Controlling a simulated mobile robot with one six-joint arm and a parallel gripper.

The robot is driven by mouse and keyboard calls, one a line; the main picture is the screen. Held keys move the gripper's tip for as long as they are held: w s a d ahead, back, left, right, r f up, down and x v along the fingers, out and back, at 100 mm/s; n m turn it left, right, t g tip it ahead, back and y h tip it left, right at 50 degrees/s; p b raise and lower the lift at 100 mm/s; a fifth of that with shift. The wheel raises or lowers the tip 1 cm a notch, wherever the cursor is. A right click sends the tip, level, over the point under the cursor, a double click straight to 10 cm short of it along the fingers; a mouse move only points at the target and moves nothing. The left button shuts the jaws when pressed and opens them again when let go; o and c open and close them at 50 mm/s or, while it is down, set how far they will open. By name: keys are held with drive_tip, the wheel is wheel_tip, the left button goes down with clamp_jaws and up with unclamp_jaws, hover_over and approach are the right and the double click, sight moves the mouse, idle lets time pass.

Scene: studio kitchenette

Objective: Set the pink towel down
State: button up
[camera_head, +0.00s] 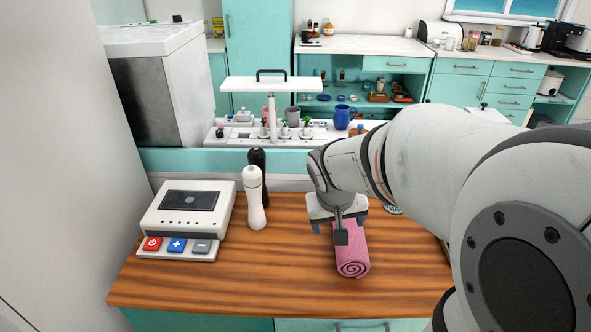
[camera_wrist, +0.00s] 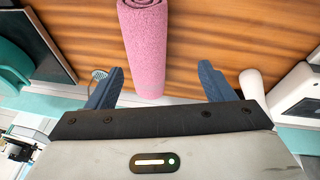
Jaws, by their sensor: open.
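The pink towel (camera_head: 351,250) is rolled up and lies on the wooden counter, its spiral end facing the front edge. My gripper (camera_head: 339,232) is above the far part of the towel and hides some of it in the head view. In the wrist view the towel (camera_wrist: 146,45) runs from the top edge down to between the two blue fingers of the gripper (camera_wrist: 160,85). The fingers are spread apart with a gap on each side of the towel. The gripper is open, and its jaws do not grip the towel.
A scale-like device (camera_head: 187,212) with red, blue and grey buttons stands on the left of the wooden counter (camera_head: 270,285). The counter between the bottles and the towel is clear.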

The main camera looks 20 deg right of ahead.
sight(345, 223)
drive_tip(key=o, duration=0.5)
drive_tip(key=shift+m+t+h, duration=0.3)
drive_tip(key=shift+m+h, duration=0.1)
drive_tip(key=shift+h, duration=0.2)
drive_tip(key=w+d+f, duration=0.1)
drive_tip(key=w+f, duration=0.1)
drive_tip(key=w+d+f+b, duration=0.1)
drive_tip(key=w+f, duration=0.1)
drive_tip(key=w+d+f, duration=0.1)
drive_tip(key=w+d, duration=0.1)
drive_tip(key=w, duration=0.1)
drive_tip(key=shift+d+f, duration=0.1)
drive_tip(key=shift+f, duration=0.3)
drive_tip(key=shift+d+b+x, duration=0.1)
drive_tip(key=shift+b+x, duration=0.25)
drive_tip(key=shift+x, duration=1.6)
drive_tip(key=shift+d+b+x, duration=0.15)
drive_tip(key=shift+b+x, duration=0.15)
drive_tip(key=shift+x, duration=1.65)
